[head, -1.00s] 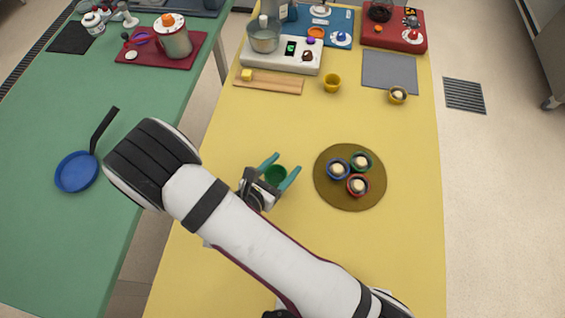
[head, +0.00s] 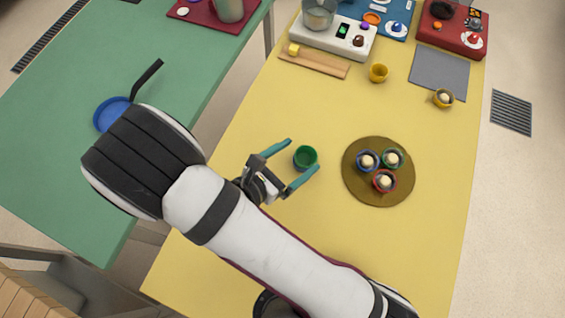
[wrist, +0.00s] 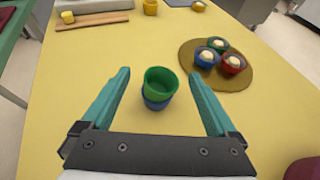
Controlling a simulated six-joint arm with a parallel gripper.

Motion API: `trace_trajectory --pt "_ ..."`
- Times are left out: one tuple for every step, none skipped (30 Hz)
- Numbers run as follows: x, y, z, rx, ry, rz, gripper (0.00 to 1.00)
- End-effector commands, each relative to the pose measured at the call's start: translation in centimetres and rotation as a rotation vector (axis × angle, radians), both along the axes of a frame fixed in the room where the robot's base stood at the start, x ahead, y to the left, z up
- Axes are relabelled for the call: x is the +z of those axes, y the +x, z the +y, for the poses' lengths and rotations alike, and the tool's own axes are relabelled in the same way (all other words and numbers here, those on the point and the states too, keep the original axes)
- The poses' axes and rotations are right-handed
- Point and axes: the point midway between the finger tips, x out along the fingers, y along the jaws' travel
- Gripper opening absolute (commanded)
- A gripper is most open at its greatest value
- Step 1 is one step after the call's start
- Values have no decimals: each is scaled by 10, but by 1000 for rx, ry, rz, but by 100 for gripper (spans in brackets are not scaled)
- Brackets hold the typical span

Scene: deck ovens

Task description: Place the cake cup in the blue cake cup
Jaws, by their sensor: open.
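A green cake cup (wrist: 160,80) sits nested in a blue cake cup (wrist: 157,103) on the yellow table, and both look upright. In the head view the green cup (head: 305,159) shows, with the blue one barely visible. Both cups look empty. My gripper (head: 302,157) is open, with its teal fingers on either side of the cups near the fingertips. In the wrist view the gripper (wrist: 160,74) has clear gaps between its fingers and the cups, so it is not touching them.
A round brown board (head: 378,196) to the right holds a blue, a green and a red cup with pale fillings. A yellow cup (head: 378,73), a filled yellow cup (head: 443,98), a wooden board (head: 314,64) and a grey mat (head: 438,74) lie farther back. The table between is clear.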

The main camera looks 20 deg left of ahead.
Motion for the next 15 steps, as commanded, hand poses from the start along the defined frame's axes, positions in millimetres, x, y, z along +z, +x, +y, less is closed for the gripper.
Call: trace_trajectory --pt "5 -10 6 6 3 -1 94" --pt "8 -16 9 5 4 -2 94" --pt "11 -24 11 6 3 0 94" --pt "13 -29 14 5 4 -1 94" --pt "15 -33 16 3 3 -1 94" --pt "17 -38 17 3 3 -1 94" --pt "18 -41 18 1 2 -1 94" --pt "19 -43 19 1 2 -1 94" --pt "20 -45 20 2 1 0 94" --pt "21 -46 20 0 1 0 94" --pt "21 -46 20 0 1 0 94" --pt "21 -47 20 -2 1 1 94" --pt "22 -46 18 -10 5 0 94" --pt "24 -44 15 -33 16 0 94" --pt "30 -39 6 -99 49 -1 94"
